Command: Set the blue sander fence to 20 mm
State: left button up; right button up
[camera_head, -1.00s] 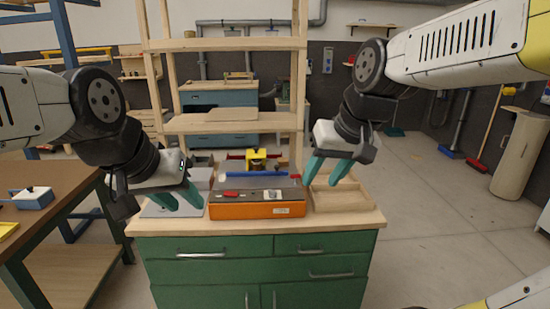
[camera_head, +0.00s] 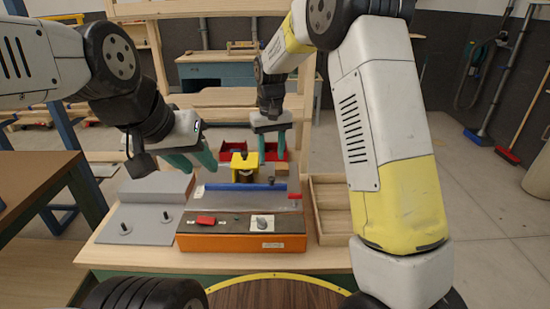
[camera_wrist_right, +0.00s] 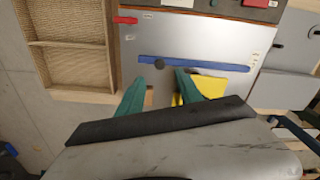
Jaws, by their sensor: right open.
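The sander has an orange base (camera_head: 240,242) and a grey table on the workbench. Its blue fence (camera_head: 220,187) is a bar lying across the table in front of a yellow part (camera_head: 244,163). My left gripper (camera_head: 199,165) is open and empty above the table's left side. The fence's scale reading is too small to tell.
A red switch (camera_head: 205,220) and a grey dial (camera_head: 262,222) sit on the sander's front panel. A small red lever (camera_head: 295,196) is at the table's right. A wooden tray (camera_head: 330,207) lies right, a grey plate with pegs (camera_head: 141,226) left. Red bins (camera_head: 232,147) stand behind.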

aim_at(271, 178)
notch_tip(271, 178, down, 8)
jog(key=shift+r, duration=0.1)
dwell(0.4)
jog(key=shift+c, duration=0.4)
grip_shut()
jog(key=shift+r, duration=0.1)
dwell(0.7)
